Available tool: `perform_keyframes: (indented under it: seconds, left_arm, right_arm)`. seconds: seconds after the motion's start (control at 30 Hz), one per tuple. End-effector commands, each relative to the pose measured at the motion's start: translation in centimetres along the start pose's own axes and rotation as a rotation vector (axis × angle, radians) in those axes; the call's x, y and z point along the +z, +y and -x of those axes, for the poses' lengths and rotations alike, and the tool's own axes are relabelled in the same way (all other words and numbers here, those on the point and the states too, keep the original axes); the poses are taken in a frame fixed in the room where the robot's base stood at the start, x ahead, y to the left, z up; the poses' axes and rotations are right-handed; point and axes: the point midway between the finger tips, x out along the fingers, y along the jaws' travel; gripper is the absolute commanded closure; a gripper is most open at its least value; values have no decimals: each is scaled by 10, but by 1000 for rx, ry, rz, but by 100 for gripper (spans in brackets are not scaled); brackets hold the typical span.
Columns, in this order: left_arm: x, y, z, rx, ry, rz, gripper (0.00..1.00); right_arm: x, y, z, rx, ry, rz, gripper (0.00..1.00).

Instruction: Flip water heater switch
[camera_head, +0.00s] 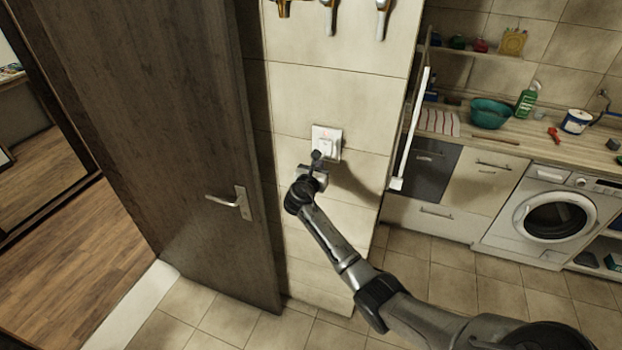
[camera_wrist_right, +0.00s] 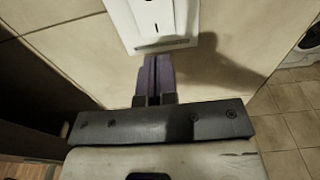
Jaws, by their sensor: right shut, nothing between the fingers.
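The water heater switch (camera_head: 327,142) is a white square plate on the beige tiled wall, with a small red mark near its top. It also shows at the top of the right wrist view (camera_wrist_right: 155,22), cut off by the frame's edge. My right gripper (camera_head: 317,155) is at the lower edge of the switch, with its fingers pointing up at it. In the right wrist view its purple fingers (camera_wrist_right: 155,72) are shut together with nothing between them, their tips just below the plate. I cannot tell whether they touch it. My left gripper is not in view.
A dark wooden door (camera_head: 165,130) with a metal handle (camera_head: 237,203) stands left of the switch. Several taps or hooks (camera_head: 331,15) hang above it. A white washing machine (camera_head: 552,218) and a counter with a teal bowl (camera_head: 489,113) are at the right.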

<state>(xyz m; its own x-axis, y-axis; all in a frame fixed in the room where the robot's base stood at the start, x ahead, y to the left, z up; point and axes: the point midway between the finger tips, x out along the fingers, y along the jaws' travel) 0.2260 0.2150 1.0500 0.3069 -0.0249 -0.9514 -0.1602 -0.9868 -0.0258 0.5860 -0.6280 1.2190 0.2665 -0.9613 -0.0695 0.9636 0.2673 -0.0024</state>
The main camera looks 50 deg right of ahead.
Motion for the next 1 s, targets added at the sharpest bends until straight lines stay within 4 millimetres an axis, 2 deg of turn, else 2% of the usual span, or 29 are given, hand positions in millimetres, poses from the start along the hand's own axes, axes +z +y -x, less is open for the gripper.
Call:
perform_keyframes:
  seconds: [0.03,0.2,0.5,0.7,1.0]
  left_arm:
    - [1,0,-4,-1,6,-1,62]
    - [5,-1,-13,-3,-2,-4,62]
    - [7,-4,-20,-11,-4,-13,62]
    - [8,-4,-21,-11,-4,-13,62]
    - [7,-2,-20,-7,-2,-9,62]
  right_arm:
    - [-6,1,12,4,-1,-3,100]
    - [-12,0,45,3,-1,-3,100]
    - [-18,0,85,1,-1,-2,100]
    - [-19,0,94,0,-1,-2,100]
    - [-18,0,95,0,-1,-2,100]
